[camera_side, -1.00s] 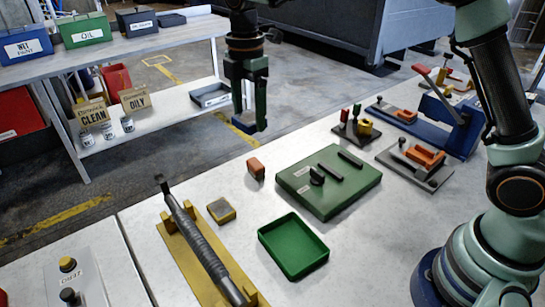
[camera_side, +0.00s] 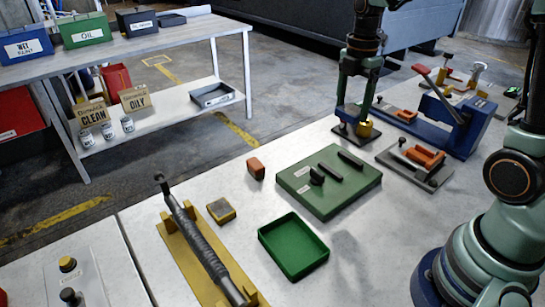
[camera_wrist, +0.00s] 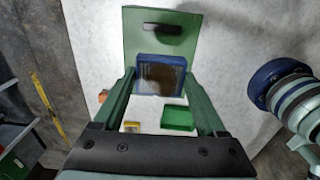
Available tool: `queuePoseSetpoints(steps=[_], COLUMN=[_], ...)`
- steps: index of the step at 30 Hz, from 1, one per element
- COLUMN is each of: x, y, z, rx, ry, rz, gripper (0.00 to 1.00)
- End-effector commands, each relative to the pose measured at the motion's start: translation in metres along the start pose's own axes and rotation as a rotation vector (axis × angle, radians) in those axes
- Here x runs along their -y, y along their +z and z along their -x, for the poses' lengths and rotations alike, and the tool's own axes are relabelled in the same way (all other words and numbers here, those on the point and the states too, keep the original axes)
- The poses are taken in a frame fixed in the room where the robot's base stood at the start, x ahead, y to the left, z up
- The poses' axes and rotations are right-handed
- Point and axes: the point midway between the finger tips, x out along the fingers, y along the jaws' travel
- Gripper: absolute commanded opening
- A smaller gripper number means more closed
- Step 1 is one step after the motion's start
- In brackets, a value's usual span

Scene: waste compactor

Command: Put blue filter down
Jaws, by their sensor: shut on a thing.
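My gripper (camera_side: 357,112) is shut on the blue filter (camera_wrist: 162,75), which has a blue frame and a dark brownish middle in the wrist view. The filter sits between the two green fingertips. In the side view the gripper points down at the back of the table, beyond the green panel, and the filter is hard to make out there. I cannot tell how high it is above the table.
A green panel (camera_side: 325,190) with black handles lies mid-table. An empty green tray (camera_side: 293,246), a yellow block (camera_side: 221,211) and an orange block (camera_side: 256,168) are nearby. A blue press (camera_side: 462,128) and an orange-topped fixture (camera_side: 415,165) stand right of the gripper.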

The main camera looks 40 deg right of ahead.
Motion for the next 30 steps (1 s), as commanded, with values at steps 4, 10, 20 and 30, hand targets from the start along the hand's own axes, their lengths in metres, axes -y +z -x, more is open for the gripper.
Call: queuePoseSetpoints(steps=[4,10,20,30], x=[0.002,0.001,0.000,0.000], y=[-0.001,-0.001,-0.001,-0.001], z=[-0.039,-0.085,-0.119,-0.151], rx=[-0.002,-0.001,0.000,0.000], ry=[-0.008,-0.006,-0.001,0.001], rz=[0.000,0.000,0.000,0.000], gripper=[0.16,0.16,0.16,0.16])
